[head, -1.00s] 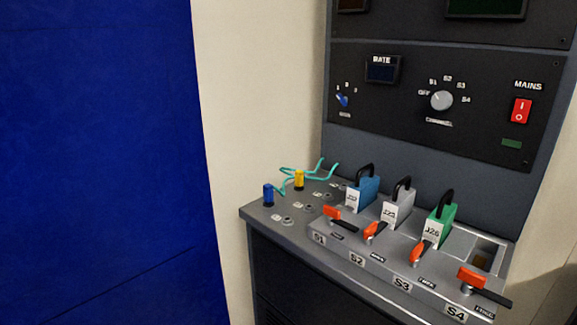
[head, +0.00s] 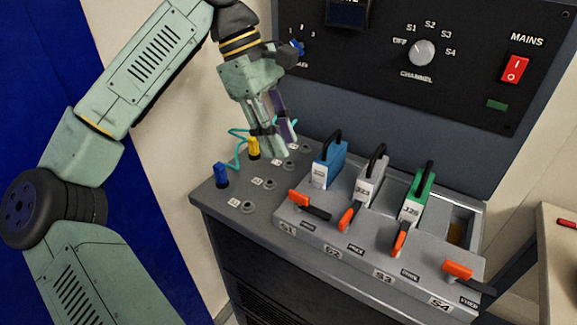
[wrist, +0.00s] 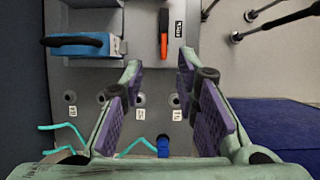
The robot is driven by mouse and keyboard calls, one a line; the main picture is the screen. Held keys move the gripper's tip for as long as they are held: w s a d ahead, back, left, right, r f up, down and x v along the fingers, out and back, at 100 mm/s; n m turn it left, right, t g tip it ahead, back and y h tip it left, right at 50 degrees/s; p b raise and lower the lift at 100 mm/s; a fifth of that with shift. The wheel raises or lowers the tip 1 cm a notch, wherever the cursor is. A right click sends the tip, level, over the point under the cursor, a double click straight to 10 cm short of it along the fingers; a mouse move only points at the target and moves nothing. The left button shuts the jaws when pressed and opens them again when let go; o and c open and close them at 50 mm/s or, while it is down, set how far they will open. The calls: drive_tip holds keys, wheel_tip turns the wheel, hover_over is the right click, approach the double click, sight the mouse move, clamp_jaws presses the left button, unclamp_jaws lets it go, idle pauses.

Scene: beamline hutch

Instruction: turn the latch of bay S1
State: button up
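The latch of bay S1 (head: 308,203) is a lever with an orange grip at its left end and a dark arm to the right. It lies crosswise on the sloped front, above the S1 label (head: 287,229). The latch also shows in the wrist view (wrist: 164,42), top centre, beyond my fingertips. A blue block with a black handle (head: 326,167) sits in bay S1, and at the upper left of the wrist view (wrist: 82,45). My gripper (head: 276,146) is open and empty, above the panel's back left, behind and left of the latch. Its fingers (wrist: 160,63) are spread apart.
A blue plug (head: 221,176) and a yellow plug (head: 253,148) with teal cables stand near my gripper, among sockets. A grey block (head: 370,182) and a green block (head: 416,200) fill S2 and S3, latches pointing forward. S4's latch (head: 468,275) lies crosswise; its bay looks empty.

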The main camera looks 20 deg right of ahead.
sight(299, 194)
drive_tip(key=x, duration=0.3)
drive_tip(key=p+x, duration=0.1)
drive_tip(key=x, duration=0.3)
drive_tip(key=p+x, duration=0.1)
drive_tip(key=x, duration=0.3)
drive_tip(key=shift+w+a+f, duration=0.1)
drive_tip(key=shift+a, duration=0.35)
drive_tip(key=shift+c, duration=0.3)
clamp_jaws()
